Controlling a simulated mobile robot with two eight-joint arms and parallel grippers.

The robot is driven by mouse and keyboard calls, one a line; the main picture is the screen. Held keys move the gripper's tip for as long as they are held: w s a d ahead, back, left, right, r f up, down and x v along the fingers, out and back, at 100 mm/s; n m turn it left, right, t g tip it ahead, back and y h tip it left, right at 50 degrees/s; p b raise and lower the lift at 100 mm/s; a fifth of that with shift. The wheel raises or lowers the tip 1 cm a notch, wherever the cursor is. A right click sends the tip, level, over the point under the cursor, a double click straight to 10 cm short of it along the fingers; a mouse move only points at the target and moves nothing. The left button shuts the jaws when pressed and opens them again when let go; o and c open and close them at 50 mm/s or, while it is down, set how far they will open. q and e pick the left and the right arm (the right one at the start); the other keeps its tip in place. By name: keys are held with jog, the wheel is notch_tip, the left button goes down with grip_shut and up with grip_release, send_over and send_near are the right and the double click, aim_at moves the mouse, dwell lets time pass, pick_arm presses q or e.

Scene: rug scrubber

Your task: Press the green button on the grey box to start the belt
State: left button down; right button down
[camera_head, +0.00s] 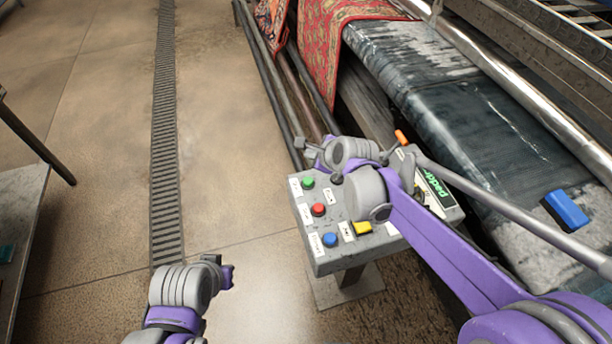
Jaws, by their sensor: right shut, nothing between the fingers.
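The grey box (345,261) stands on a post beside the belt, its sloped top carrying several coloured buttons and white labels. The green button (308,182) is at its upper left corner and is in plain view. My right arm reaches over the box from the lower right and hides part of its top. My right gripper (305,150) is shut and empty, just beyond the green button in the picture; the height between them is hard to judge. The end of my left arm (226,275) is at the bottom, left of the box, its fingers not clear.
A red button (318,210), a blue button (330,240) and a yellow one (362,228) sit near the green button. The dark wet belt (450,110) runs along the right, with a patterned red rug (330,35) at its far end. Open floor lies left.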

aim_at(311, 183)
dwell(0.3)
notch_tip(311, 183, down, 9)
jog(key=b, duration=0.6)
jog(key=shift+r, duration=0.1)
dwell(1.9)
jog(key=shift+f+b, duration=0.35)
jog(key=shift+f, duration=0.05)
jog(key=shift+f+b, duration=0.35)
jog(key=shift+f, duration=0.2)
dwell(0.6)
jog(key=shift+r, duration=0.1)
jog(key=shift+r+p, duration=0.7)
jog(key=shift+r, duration=0.2)
jog(key=shift+r, duration=0.1)
